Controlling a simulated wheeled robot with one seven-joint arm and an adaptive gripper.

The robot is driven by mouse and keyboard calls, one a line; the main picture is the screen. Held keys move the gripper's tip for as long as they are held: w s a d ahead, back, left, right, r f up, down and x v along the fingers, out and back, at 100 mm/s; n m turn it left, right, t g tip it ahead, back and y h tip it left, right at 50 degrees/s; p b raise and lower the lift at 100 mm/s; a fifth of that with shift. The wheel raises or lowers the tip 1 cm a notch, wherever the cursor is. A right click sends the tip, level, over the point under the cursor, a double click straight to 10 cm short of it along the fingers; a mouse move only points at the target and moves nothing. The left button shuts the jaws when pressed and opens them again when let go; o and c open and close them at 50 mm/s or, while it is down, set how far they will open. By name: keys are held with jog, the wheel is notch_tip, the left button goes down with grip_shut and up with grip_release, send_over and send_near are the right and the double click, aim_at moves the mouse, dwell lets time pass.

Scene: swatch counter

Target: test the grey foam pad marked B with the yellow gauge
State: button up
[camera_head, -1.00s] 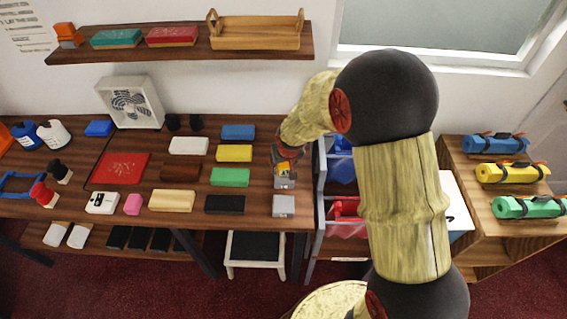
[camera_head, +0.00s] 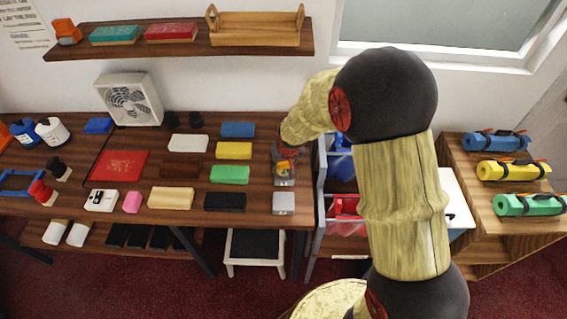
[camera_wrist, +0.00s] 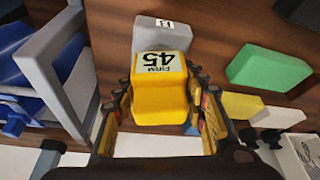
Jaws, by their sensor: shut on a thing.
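My gripper (camera_wrist: 160,112) is shut on the yellow gauge (camera_wrist: 160,100), whose white label shows FIRM and 45. In the head view my gripper (camera_head: 286,156) is low over the right end of the counter. Another grey pad (camera_head: 284,204) lies nearer the front edge. It shows beyond the gauge in the wrist view (camera_wrist: 148,35), with a white letter tag that I cannot read surely as B.
A green pad (camera_head: 229,174), a yellow pad (camera_head: 234,150) and a black pad (camera_head: 225,202) lie left of my gripper. A grey-framed rack with blue and red bins (camera_head: 345,206) stands close to the right. Rolled mats (camera_head: 530,204) lie farther right.

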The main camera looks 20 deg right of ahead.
jog(key=shift+f+b, duration=0.35)
jog(key=shift+f, duration=0.1)
dwell(0.4)
jog(key=shift+r, duration=0.15)
dwell(0.4)
jog(key=shift+r+p, duration=2.35)
jog(key=shift+r, duration=1.05)
